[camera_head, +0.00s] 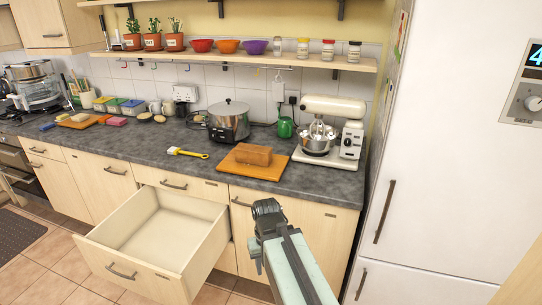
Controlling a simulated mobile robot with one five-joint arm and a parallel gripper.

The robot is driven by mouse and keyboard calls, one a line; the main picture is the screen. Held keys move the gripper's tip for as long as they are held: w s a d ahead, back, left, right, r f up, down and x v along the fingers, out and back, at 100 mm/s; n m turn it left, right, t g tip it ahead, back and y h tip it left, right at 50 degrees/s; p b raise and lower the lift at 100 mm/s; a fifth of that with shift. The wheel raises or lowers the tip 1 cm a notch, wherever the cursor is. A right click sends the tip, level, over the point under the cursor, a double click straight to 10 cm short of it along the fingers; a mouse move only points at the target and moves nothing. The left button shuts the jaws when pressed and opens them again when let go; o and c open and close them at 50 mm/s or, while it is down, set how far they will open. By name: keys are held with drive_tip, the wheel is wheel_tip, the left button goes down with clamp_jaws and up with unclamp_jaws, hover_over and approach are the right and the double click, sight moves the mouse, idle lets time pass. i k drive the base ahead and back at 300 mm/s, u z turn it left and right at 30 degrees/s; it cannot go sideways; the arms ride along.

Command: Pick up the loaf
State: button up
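The brown loaf (252,155) lies on an orange-brown cutting board (256,171) on the dark grey counter, left of the stand mixer. My gripper (267,212) is in front of the counter's front edge, below and in front of the board, apart from the loaf. Its fingers are small and dark here, so I cannot tell whether it is open or shut.
A white stand mixer (333,125) is right of the board and a steel pot (229,120) is behind it. A yellow brush (187,152) lies to the left. An open, empty drawer (158,238) juts out left of my arm. A tall fridge (445,180) stands at right.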

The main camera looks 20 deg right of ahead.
sight(259, 155)
drive_tip(key=z, duration=0.1)
drive_tip(key=i, duration=1)
drive_tip(key=z, duration=0.05)
drive_tip(key=k, duration=1.3)
drive_tip(key=u, duration=0.35)
drive_tip(key=i, duration=0.7)
drive_tip(key=u, duration=1)
drive_tip(key=i, duration=1.6)
drive_tip(key=z, duration=0.05)
